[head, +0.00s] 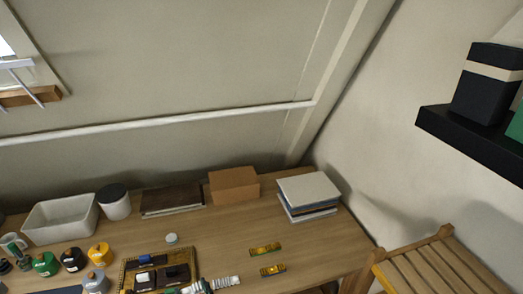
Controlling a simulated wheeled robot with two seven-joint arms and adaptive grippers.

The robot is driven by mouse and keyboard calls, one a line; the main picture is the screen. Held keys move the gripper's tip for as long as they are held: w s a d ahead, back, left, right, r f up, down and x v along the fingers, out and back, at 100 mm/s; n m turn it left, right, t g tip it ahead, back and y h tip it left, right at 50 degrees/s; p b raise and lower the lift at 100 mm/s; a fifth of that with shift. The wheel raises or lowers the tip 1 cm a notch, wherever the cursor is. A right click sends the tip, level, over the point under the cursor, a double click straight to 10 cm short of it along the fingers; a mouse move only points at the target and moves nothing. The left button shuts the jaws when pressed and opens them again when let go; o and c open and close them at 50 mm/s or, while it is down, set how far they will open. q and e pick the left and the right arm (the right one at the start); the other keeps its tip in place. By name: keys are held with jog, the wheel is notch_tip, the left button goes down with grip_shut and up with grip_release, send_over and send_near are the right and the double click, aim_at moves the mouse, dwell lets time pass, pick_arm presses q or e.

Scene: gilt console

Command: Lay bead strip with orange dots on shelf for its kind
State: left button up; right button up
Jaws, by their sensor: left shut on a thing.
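A pale segmented strip (226,282), which looks like a bead strip, shows at the bottom edge. My left gripper (203,286) is at its left end, mostly cut off by the frame, and appears shut on it. Orange dots cannot be made out at this size. Two short yellow-orange strips with dark marks, a farther one (265,249) and a nearer one (272,269), lie apart on the wooden table (325,240), right of my gripper. A black wall shelf (470,142) is at the upper right, far from my gripper. My right gripper is not in view.
A gilt-edged tray (127,268) with dark items lies left of my gripper. Several small jars, a white bin (60,217), a cardboard box (234,186) and stacked books (308,195) stand around. A slatted wooden rack (440,270) is at right.

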pick_arm(q)
jog(key=shift+w+a+m+t+h, duration=0.1)
jog(key=shift+w+m+t+h, duration=0.25)
jog(key=shift+w+m+h, duration=0.85)
jog(key=shift+w+m+t+h, duration=0.35)
jog(key=shift+w+m+h, duration=0.45)
jog(key=shift+m+h, duration=0.75)
jog(key=shift+h, duration=0.25)
jog(key=shift+f+n, duration=0.1)
jog(key=shift+n, duration=0.15)
